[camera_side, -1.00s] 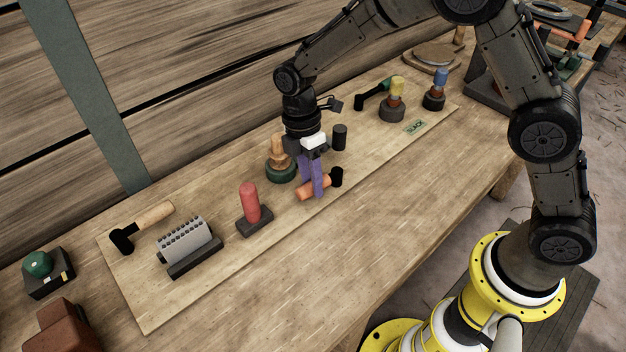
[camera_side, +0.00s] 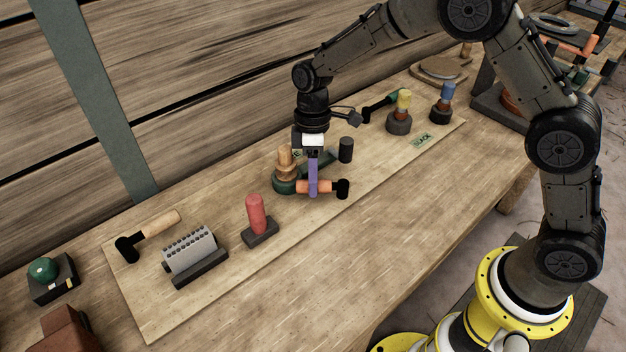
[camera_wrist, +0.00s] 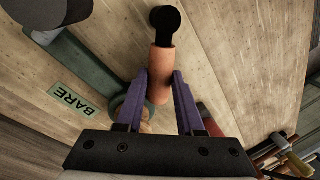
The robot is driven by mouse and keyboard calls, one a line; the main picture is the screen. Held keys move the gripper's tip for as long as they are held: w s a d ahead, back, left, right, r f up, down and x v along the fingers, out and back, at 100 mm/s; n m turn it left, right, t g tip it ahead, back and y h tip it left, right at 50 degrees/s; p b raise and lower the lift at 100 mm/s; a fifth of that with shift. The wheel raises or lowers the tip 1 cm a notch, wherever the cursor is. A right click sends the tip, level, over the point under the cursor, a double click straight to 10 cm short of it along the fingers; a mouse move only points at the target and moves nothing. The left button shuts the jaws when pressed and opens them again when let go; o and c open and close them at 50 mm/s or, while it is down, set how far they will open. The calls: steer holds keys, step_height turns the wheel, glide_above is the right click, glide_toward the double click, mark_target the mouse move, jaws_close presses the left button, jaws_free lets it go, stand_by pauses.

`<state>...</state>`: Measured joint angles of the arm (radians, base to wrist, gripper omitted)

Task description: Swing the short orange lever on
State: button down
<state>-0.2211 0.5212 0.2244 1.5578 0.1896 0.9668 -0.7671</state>
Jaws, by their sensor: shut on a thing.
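The short orange lever (camera_side: 303,186) has a rounded orange handle and a black pivot end (camera_side: 342,188). It lies low over the board, with the handle pointing left from the pivot in the side view. My gripper (camera_side: 313,190) has purple fingers and is shut on the orange handle, pointing down. In the wrist view the handle (camera_wrist: 161,75) lies between the two fingers (camera_wrist: 164,82), with the black pivot (camera_wrist: 165,20) beyond them. The handle's tip is close to the green round base (camera_side: 284,187); whether they touch I cannot tell.
A stacked wooden knob (camera_side: 285,160) stands on the green base. A green bar (camera_side: 322,163) with a black cylinder (camera_side: 345,150) lies behind the lever. A red handle (camera_side: 256,215) stands to the left. The board's front is clear.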

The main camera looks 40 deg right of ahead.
steer(key=shift+w+d+r, duration=0.1)
stand_by(0.3)
steer(key=c, duration=0.5)
jaws_free()
steer(key=r, duration=0.4)
steer(key=w+d+r, duration=0.1)
steer(key=r, duration=0.4)
steer(key=w+r, duration=0.1)
steer(key=r, duration=0.3)
steer(key=shift+d+r, duration=0.25)
steer(key=shift+d, duration=0.1)
